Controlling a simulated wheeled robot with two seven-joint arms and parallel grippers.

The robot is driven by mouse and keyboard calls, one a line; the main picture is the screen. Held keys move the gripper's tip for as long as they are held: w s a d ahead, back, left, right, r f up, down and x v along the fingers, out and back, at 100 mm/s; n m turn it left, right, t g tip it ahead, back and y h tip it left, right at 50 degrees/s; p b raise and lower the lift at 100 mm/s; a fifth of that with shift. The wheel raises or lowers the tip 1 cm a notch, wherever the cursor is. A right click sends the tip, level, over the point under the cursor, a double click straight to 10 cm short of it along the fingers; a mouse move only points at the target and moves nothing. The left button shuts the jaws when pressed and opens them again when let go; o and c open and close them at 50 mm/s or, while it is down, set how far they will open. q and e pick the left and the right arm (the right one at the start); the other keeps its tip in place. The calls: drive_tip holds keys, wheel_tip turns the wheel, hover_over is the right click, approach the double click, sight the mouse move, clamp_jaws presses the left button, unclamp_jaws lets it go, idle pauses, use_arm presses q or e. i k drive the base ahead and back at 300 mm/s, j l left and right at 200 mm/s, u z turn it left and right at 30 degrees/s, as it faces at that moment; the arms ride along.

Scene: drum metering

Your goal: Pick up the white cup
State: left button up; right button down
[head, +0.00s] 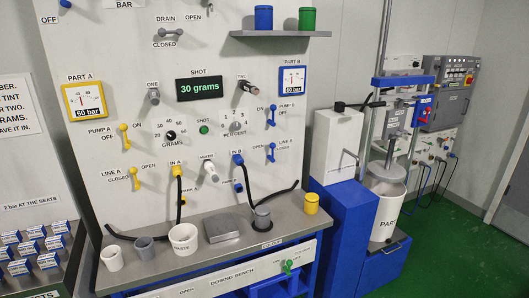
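A small plain white cup (112,259) stands upright at the left end of the grey bench top, with nothing touching it that I can make out. A larger white container (184,239) with dark lettering, too small to read surely, stands further right on the same bench. A grey cup (144,248) stands between these two. Neither of my grippers is in the head view, so their state does not show.
A rack of small boxes (35,246) stands at left.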

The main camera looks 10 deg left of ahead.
sight(113, 258)
drive_tip(key=u, duration=1.4)
drive_tip(key=j+z, duration=0.2)
drive_tip(key=z, duration=0.15)
drive_tip(key=i+j+z, duration=0.1)
drive_tip(key=z, duration=0.3)
drive_tip(key=j+z, duration=0.35)
